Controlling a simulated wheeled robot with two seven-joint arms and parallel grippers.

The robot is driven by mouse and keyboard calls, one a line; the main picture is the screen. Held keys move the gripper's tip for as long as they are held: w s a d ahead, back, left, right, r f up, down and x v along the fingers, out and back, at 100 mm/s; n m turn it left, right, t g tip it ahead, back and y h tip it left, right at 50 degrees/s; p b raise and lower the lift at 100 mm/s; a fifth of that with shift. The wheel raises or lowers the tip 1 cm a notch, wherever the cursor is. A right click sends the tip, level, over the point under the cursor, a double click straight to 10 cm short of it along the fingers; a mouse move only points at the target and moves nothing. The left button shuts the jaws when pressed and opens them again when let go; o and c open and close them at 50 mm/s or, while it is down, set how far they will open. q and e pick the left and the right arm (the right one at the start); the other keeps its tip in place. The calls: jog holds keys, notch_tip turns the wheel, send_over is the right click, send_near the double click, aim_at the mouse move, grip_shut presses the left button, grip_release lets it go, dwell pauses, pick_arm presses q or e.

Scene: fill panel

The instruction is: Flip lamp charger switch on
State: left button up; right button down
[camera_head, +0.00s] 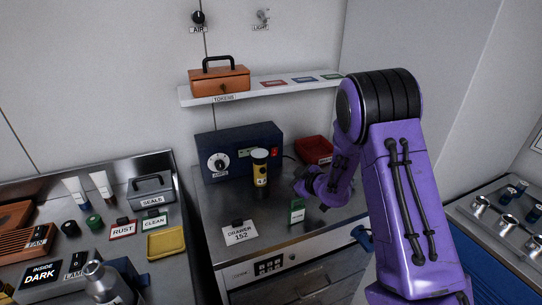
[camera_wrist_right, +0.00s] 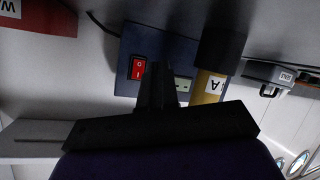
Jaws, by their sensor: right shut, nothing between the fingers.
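The charger (camera_head: 236,143) is a dark blue box with an AMPS dial at the back of the metal worktop. Its red rocker switch (camera_head: 274,152) is on the right of its front. In the right wrist view the switch (camera_wrist_right: 137,68) shows O and I marks; I cannot tell its position. A yellow and black lamp (camera_head: 260,168) stands upright before the charger; it also shows in the wrist view (camera_wrist_right: 208,85). My right gripper (camera_wrist_right: 158,72) is shut and empty, its tips beside the switch in that view; contact is unclear. My left gripper is not in view.
A red bin (camera_head: 314,149) stands right of the charger. A green card (camera_head: 297,211) and a DRAWER 152 card (camera_head: 240,232) are at the worktop's front. A shelf (camera_head: 190,97) with an orange toolbox (camera_head: 219,83) is above. The left bench holds tubes and trays.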

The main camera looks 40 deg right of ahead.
jog(key=shift+s, duration=0.1)
send_near(273, 154)
jog(key=w+f, duration=0.1)
jog(key=w+f+p, duration=0.1)
jog(key=w, duration=0.1)
jog(key=shift+w+a+f, duration=0.15)
jog(key=shift+w+f, duration=0.05)
jog(key=shift+f, duration=0.1)
jog(key=shift+w, duration=0.45)
dwell(1.7)
jog(key=shift+w+d+r+p, duration=0.15)
jog(key=shift+w+d+p, duration=0.1)
jog(key=shift+w+p, duration=0.05)
jog(key=shift+w, duration=0.1)
jog(key=shift+w+d, duration=0.15)
jog(key=shift+w, duration=0.2)
dwell(0.6)
jog(key=shift+s, duration=0.1)
